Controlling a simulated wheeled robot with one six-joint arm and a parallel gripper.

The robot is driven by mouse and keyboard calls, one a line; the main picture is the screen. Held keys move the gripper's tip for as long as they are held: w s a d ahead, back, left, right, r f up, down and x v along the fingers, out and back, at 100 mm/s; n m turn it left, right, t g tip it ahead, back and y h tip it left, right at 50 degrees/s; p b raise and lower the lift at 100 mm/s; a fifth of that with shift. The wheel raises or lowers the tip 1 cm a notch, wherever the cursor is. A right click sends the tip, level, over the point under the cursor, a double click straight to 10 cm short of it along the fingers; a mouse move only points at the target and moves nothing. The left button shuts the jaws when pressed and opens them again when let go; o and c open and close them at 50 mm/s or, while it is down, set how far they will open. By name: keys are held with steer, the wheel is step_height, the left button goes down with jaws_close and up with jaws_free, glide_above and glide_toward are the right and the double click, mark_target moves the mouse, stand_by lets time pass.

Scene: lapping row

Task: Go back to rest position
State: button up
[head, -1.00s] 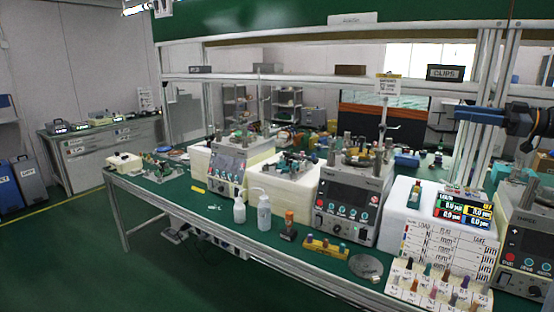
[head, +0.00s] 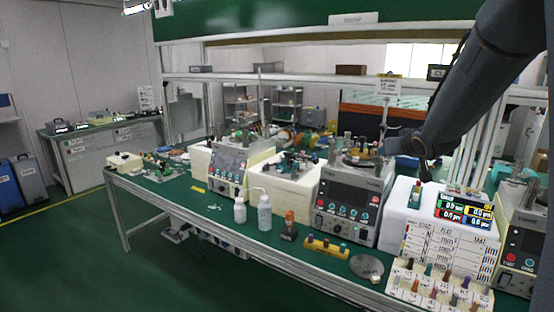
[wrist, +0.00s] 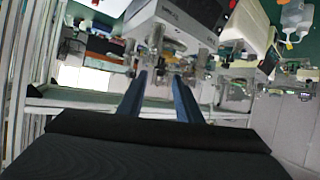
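My gripper (wrist: 160,76) shows in the wrist view as two blue fingers held apart, with nothing between them. The fingers are hard to make out there. The wrist view is tilted and shows the bench machines upside down beyond the fingers.
The green bench (head: 150,190) carries lapping machines (head: 348,205), white bottles (head: 264,212), a yellow peg block (head: 326,248), a round metal disc (head: 366,267) and a rack of coloured pegs (head: 438,290). Shelf rails (head: 300,80) cross behind.

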steer(key=s+a+f+g, duration=0.4)
steer(key=s+a+f, duration=0.2)
steer(key=s, duration=0.7)
steer(key=s+a+f+g+y, duration=0.1)
steer(key=s+a+f+g, duration=0.5)
steer(key=s, duration=0.6)
steer(key=s+a+f+g, duration=0.2)
steer(key=s+a+f, duration=0.4)
steer(key=s, duration=0.7)
step_height(320, 180, down, 11)
steer(key=w+d+b, duration=0.1)
steer(key=b, duration=0.9)
steer(key=shift+d+g, duration=0.35)
steer(key=shift+g, duration=0.05)
